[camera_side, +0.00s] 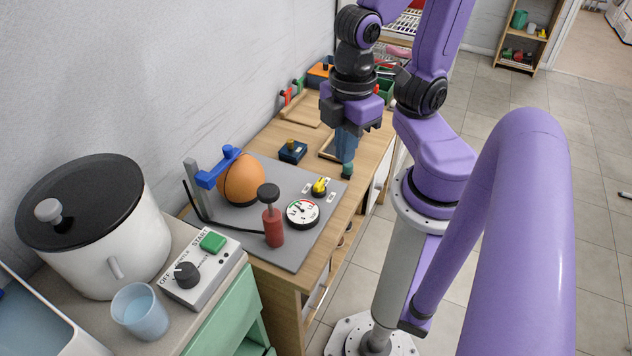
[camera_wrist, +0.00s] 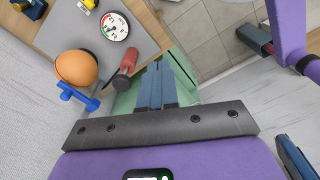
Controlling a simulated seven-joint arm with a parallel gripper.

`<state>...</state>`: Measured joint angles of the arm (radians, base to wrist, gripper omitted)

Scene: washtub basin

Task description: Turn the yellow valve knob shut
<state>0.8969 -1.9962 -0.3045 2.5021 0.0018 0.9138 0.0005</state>
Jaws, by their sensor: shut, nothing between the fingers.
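The yellow valve knob (camera_side: 320,186) sits on the grey board (camera_side: 318,224), between white marked plates. It also shows at the top left edge of the wrist view (camera_wrist: 90,4), partly cut off. My gripper (camera_side: 347,170) hangs above the board's right edge in the side view, behind and right of the knob, with its blue fingers pointing down. In the wrist view the fingers (camera_wrist: 157,88) lie close together with nothing between them. They appear apart from the knob; their exact height above the board is hard to tell.
On the board stand a round dial gauge (camera_side: 303,213), a red pump with a black top (camera_side: 273,225), and an orange ball (camera_side: 241,180) beside a blue clamp (camera_side: 218,170). A small dark blue box (camera_side: 292,151) sits behind. A control box (camera_side: 200,268) is at front left.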

